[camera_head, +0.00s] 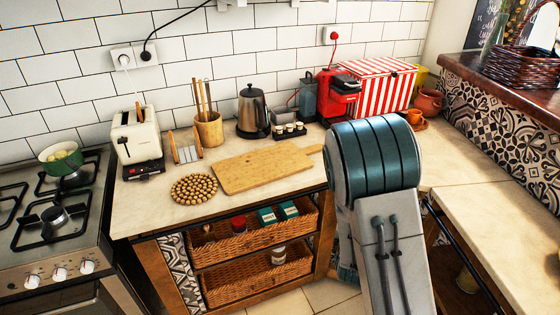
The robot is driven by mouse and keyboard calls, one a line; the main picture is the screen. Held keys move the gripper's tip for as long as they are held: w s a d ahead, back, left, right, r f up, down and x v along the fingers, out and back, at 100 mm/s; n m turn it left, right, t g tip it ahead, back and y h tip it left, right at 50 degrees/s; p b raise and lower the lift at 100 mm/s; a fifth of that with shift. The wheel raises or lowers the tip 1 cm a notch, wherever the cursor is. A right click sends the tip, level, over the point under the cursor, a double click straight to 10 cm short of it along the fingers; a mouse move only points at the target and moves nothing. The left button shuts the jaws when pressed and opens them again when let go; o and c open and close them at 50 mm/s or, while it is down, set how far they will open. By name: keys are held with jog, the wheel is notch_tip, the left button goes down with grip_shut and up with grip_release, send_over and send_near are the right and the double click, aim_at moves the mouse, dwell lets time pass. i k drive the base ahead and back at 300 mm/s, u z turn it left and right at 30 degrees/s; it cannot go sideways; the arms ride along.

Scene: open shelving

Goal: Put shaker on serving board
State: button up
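The wooden serving board (256,170) lies flat on the counter, its handle pointing right, with nothing on it. A small jar with a dark top and pale label (278,255) stands in the lower wicker basket and may be the shaker. A red-topped container (238,226) is in the upper basket; I cannot tell which of the two is the shaker. My arm fills the right middle of the view, in front of the counter. My gripper is not visible, so its opening and contents are hidden.
A beaded round trivet (194,189) lies left of the board. A toaster (137,137), utensil pot (209,130), kettle (252,111) and red coffee machine (337,96) stand behind. Upper basket (215,252) holds teal boxes (267,216). A stove (50,235) is at left. The right counter (500,215) is clear.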

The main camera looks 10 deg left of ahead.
aim_at(285, 152)
jog(key=u, duration=0.05)
jog(key=i, duration=1.6)
